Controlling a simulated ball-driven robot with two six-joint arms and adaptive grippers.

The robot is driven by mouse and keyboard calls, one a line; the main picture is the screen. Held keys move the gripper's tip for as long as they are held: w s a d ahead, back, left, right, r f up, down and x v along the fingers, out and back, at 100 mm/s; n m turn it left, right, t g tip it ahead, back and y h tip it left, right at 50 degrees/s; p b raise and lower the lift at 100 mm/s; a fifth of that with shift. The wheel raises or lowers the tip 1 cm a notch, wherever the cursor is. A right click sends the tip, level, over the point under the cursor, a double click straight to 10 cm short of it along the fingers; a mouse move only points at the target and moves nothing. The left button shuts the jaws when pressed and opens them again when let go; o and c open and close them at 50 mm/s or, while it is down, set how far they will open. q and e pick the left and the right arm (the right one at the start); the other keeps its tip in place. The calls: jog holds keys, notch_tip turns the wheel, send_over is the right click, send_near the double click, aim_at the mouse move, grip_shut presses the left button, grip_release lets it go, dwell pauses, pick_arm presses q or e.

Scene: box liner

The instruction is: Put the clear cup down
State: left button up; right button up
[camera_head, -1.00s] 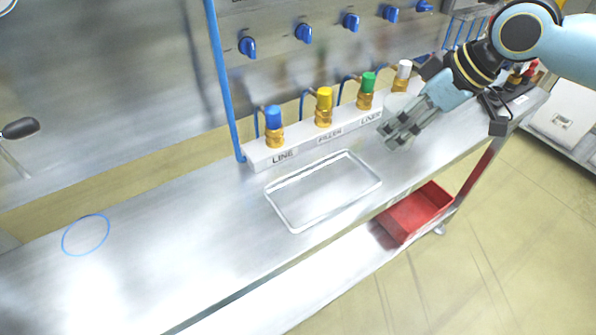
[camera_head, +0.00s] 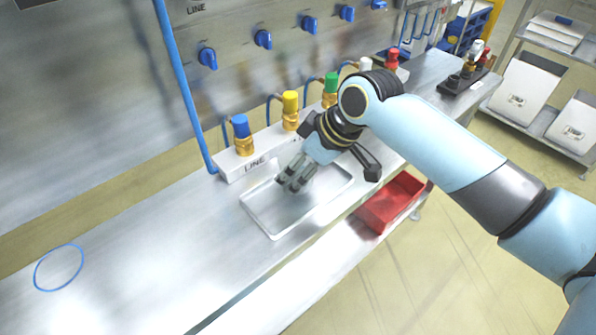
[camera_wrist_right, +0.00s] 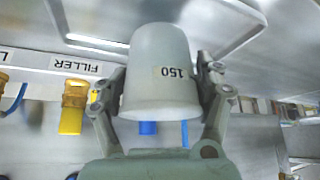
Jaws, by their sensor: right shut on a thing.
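My right gripper (camera_head: 294,178) is over the back part of a shallow clear-looking tray (camera_head: 272,236) on the metal bench. In the wrist view the gripper (camera_wrist_right: 160,92) is shut around a cloudy, see-through cup (camera_wrist_right: 158,62) marked 150, with a finger on each side. The cup is hard to make out in the head view, where the gripper mostly hides it. How far it is above the tray, I cannot tell. My left gripper is out of view.
A white rack of colour-capped fittings (camera_head: 241,133) stands behind the tray. A blue ring (camera_head: 59,268) marks the bench (camera_head: 150,240) at left, with clear room between. A red bin (camera_head: 390,203) sits below the front edge. A blue pipe (camera_head: 180,85) rises behind.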

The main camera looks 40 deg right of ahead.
notch_tip(320, 180, down, 2)
jog(key=shift+f, duration=0.1)
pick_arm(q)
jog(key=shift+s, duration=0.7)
pick_arm(e)
jog(key=shift+f, duration=0.1)
jog(key=o, duration=1.4)
jog(key=shift+o, duration=0.2)
jog(key=shift+s+d+r, duration=0.15)
jog(key=shift+r, duration=0.3)
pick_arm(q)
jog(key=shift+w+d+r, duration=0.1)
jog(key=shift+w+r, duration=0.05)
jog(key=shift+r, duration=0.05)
pick_arm(e)
jog(key=v, duration=1.1)
